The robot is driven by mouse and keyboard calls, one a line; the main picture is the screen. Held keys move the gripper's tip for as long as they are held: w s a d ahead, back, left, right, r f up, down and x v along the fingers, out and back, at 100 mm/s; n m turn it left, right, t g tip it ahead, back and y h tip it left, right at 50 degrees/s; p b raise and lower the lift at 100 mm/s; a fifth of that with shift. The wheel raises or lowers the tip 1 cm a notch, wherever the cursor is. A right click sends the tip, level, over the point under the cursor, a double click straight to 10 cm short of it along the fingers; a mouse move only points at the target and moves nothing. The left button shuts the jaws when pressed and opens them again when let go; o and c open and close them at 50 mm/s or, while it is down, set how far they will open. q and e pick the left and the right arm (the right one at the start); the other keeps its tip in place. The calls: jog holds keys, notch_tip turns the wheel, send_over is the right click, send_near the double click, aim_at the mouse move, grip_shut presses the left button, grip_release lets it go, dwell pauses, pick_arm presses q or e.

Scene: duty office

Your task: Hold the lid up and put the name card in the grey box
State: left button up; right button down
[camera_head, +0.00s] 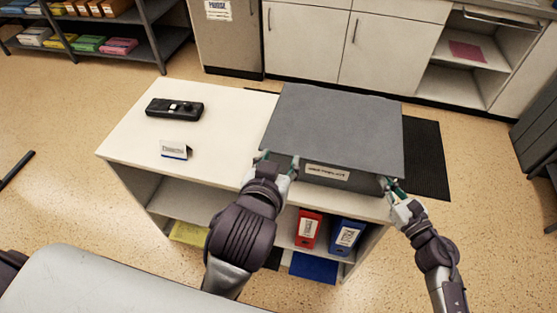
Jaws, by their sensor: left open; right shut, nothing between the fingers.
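The grey box (340,180) stands at the right end of the white counter, with a white label on its front. Its flat grey lid (335,125) covers the top; a narrow dark band shows under its front edge. The small white name card (174,150) stands on the counter to the left of the box. My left gripper (278,161) is open and empty at the box's front left corner. My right gripper (388,186) is shut with nothing in it at the front right corner, by the lid's edge; I cannot tell whether it touches the lid.
A black handset-like device (174,109) lies on the counter behind the name card. The counter (222,115) is bare between these and the box. Red (308,229) and blue (346,235) binders stand on the shelf below. White cabinets (390,45) stand behind.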

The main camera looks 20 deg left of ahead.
jog(key=shift+f, duration=0.15)
jog(key=s, duration=0.9)
dwell(0.7)
jog(key=shift+w, duration=0.1)
jog(key=w, duration=0.8)
jog(key=shift+w, duration=0.3)
